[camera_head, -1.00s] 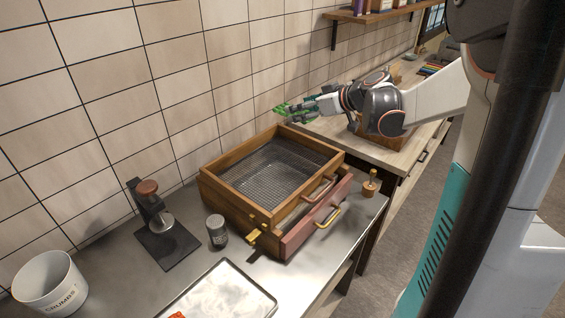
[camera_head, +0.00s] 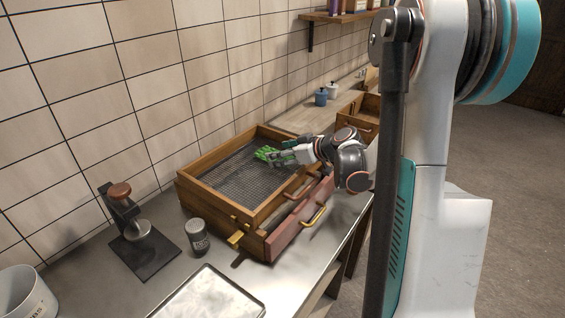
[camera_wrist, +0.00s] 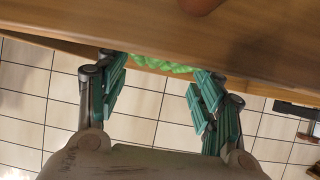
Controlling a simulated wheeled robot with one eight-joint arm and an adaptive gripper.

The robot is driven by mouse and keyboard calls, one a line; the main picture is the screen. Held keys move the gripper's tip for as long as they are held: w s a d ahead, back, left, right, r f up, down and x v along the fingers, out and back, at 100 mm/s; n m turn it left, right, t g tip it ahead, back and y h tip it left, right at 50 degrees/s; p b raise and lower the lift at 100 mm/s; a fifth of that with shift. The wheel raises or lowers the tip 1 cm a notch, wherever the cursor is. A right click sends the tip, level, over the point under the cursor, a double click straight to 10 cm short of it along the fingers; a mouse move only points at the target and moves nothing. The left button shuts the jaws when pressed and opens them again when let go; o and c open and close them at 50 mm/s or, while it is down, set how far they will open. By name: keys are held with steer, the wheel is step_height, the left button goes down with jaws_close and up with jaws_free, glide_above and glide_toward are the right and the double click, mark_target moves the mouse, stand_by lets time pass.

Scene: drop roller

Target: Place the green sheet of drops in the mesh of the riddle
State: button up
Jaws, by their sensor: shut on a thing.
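The green sheet of drops (camera_head: 264,153) is a small bright green bumpy piece. My gripper (camera_head: 277,158) is shut on it and holds it over the back right part of the riddle's mesh (camera_head: 222,181). I cannot tell whether the sheet touches the mesh. The riddle is a square wooden frame (camera_head: 199,201) with dark wire mesh, on top of a wooden box. In the wrist view the green sheet (camera_wrist: 160,65) shows between the teal fingers of my gripper (camera_wrist: 163,76), partly hidden behind a wooden edge.
A reddish drawer front (camera_head: 290,235) with a yellow handle projects at the box's front. A grey-lidded jar (camera_head: 198,238), a press stand (camera_head: 143,232), a white bucket (camera_head: 25,295) and a metal tray (camera_head: 210,298) stand left and in front. A wooden shelf (camera_head: 335,17) hangs behind.

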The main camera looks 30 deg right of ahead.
step_height(320, 180, down, 2)
steer(key=shift+f, duration=0.25)
steer(key=shift+f+b, duration=0.25)
steer(key=shift+b, duration=0.35)
steer(key=o, duration=1.2)
steer(key=shift+s, duration=0.15)
steer(key=shift+f, duration=0.15)
steer(key=shift+r+p, duration=0.4)
steer(key=p+v, duration=0.2)
steer(key=v, duration=0.9)
steer(key=shift+s+d+r+p, duration=0.15)
steer(key=shift+s+r+p, duration=0.1)
steer(key=shift+r+p, duration=0.15)
